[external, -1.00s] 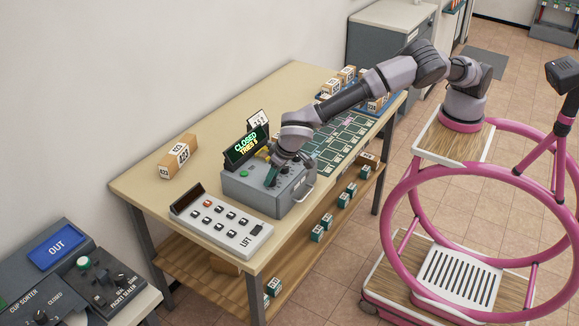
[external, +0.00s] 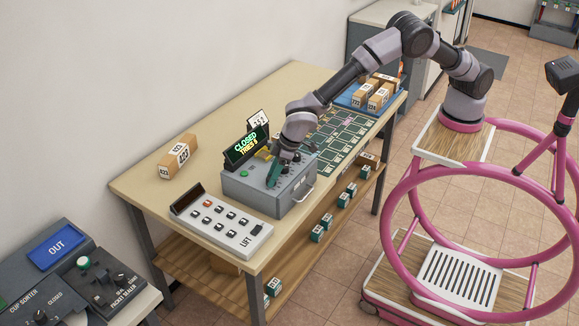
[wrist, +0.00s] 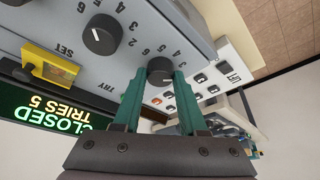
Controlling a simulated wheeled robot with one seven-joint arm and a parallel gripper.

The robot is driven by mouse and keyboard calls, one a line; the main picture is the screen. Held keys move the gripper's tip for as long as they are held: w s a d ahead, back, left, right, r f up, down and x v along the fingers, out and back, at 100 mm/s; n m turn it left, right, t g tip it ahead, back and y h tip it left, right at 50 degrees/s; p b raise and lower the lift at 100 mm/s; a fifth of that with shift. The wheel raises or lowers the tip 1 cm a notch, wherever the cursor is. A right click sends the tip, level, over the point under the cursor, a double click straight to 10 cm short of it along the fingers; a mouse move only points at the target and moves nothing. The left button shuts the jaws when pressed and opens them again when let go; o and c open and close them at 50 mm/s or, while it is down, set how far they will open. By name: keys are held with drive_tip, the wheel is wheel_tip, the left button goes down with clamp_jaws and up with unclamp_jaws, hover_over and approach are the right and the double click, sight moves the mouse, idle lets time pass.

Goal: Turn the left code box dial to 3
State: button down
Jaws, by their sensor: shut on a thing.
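The code box (external: 285,197) is a grey case on the table, with a sign reading CLOSED, TRIES 5 (external: 246,146) at its back. My gripper (external: 272,182) points down at its top. In the wrist view my gripper's green fingers (wrist: 161,75) are shut on the left dial (wrist: 160,66), a dark round knob with numbers around it. The fingers flank its sides; its pointer setting is hard to read. Another dial (wrist: 101,36) with a white mark stands free beside it. A yellow piece (wrist: 50,66) sits near the SET label.
A keypad panel marked LIFT (external: 222,221) lies left of the code box. A numbered carton (external: 178,157) stands at the back left. A green grid mat (external: 340,135) and a blue tray with cartons (external: 352,99) lie to the right.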

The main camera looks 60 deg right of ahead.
drive_tip(key=shift+n, duration=0.3)
drive_tip(key=shift+c, duration=2.3)
unclamp_jaws()
drive_tip(key=v, duration=1)
drive_tip(key=shift+d+r, duration=0.15)
drive_tip(key=shift+r, duration=0.25)
